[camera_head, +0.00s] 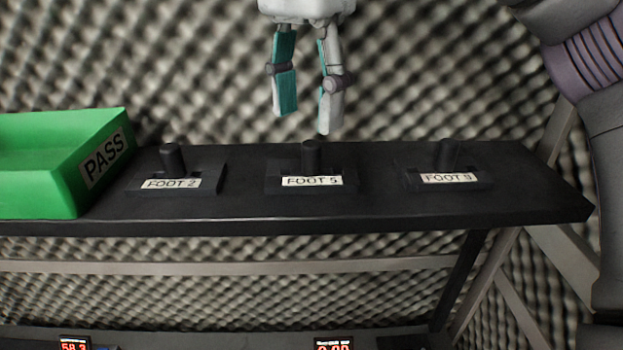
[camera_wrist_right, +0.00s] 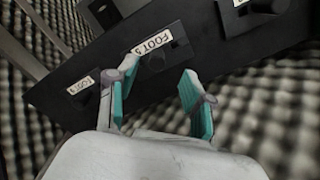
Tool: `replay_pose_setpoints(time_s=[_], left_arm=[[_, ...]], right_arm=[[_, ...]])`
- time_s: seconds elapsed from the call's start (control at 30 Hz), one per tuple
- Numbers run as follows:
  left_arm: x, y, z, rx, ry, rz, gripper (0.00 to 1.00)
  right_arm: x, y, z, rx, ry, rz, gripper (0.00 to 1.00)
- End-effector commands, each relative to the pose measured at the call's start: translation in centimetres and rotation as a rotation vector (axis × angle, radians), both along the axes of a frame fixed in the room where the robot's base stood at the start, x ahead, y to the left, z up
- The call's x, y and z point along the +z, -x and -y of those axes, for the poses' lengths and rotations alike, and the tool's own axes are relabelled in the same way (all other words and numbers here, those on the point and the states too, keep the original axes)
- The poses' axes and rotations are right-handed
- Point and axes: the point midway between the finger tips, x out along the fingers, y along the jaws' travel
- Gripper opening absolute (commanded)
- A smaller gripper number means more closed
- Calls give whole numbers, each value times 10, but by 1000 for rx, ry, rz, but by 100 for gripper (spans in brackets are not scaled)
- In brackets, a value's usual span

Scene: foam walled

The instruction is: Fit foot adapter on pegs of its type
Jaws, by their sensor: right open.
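My right gripper (camera_head: 303,122) is open, pointing down above and slightly behind the FOOT 5 station in the head view. It is empty, with bare teal pads on both fingers. The wrist view shows the same open fingers (camera_wrist_right: 160,100). Three black pegs stand on labelled bases: the FOOT 2 peg (camera_head: 172,157), the FOOT 5 peg (camera_head: 311,157) and the FOOT 9 peg (camera_head: 447,155). The FOOT 5 peg (camera_wrist_right: 155,62) shows between the fingertips in the wrist view. I cannot make out a separate foot adapter against the dark parts. My left gripper is not in view.
The pegs stand on a narrow black shelf (camera_head: 380,207). A green PASS bin (camera_head: 55,194) sits at its left end. Below are a grey crossbar (camera_head: 230,267) and a lower surface with two red displays, one on the left (camera_head: 73,344). Patterned foam wall (camera_head: 180,50) fills the back.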

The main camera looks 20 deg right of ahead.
Motion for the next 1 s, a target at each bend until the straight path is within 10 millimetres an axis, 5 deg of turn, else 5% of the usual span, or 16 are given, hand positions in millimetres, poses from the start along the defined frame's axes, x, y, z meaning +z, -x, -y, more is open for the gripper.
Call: replay_pose_setpoints(time_s=[0.47, 0.73, 1.0], left_arm=[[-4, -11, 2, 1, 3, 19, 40], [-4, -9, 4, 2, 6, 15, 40], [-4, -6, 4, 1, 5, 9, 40]], right_arm=[[-52, 1, 5, 1, 0, -1, 51], [-56, 1, 5, -1, -1, 2, 51], [-56, 1, 5, 0, -1, 2, 10]])
